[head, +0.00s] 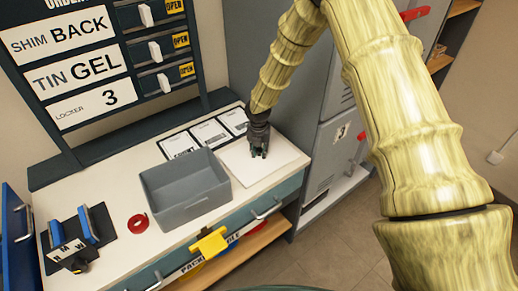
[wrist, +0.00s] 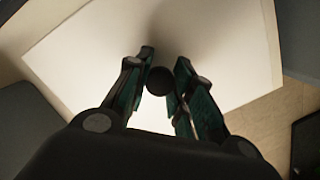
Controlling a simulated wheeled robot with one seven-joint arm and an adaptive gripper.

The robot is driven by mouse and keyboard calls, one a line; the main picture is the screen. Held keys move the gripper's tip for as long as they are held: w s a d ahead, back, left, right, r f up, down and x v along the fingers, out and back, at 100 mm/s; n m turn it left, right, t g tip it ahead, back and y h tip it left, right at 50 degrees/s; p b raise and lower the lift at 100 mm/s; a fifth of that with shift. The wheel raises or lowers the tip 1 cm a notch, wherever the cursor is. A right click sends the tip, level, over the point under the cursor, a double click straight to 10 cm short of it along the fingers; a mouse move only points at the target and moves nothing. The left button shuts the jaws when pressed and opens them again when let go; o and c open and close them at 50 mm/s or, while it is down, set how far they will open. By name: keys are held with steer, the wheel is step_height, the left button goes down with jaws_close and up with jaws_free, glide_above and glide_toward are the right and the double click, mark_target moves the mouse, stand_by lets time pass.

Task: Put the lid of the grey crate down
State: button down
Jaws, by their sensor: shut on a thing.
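The grey crate (head: 186,190) stands open on the white bench, with its inside showing empty. A flat white panel, which looks like the lid (head: 247,170), is right of the crate near the bench's right end. It fills much of the wrist view (wrist: 85,50), where a dark round knob (wrist: 158,80) stands on it. My gripper (head: 259,153) points down over the panel. In the wrist view its fingers (wrist: 160,85) are closed around the knob. I cannot tell whether the panel touches the bench or hangs just above it.
White cards (head: 210,132) lie behind the crate. A red ring (head: 138,223) and a blue-jawed fixture (head: 75,238) are to its left. A yellow thing (head: 210,243) hangs at the front drawer. A sign board (head: 90,60) stands behind, and grey lockers (head: 335,150) stand to the right.

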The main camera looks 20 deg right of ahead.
mark_target(259, 158)
steer(key=shift+w+f, duration=0.25)
steer(key=shift+f, duration=0.05)
steer(key=c, duration=1.4)
jaws_free()
steer(key=shift+c, duration=0.2)
steer(key=shift+o, duration=1)
steer(key=shift+s+r, duration=0.15)
steer(key=shift+s, duration=0.05)
steer(key=shift+w, duration=0.1)
step_height(259, 158, up, 12)
steer(key=s+b, duration=0.1)
steer(key=b, duration=0.1)
steer(key=shift+s+a+b, duration=0.35)
steer(key=shift+b, duration=0.05)
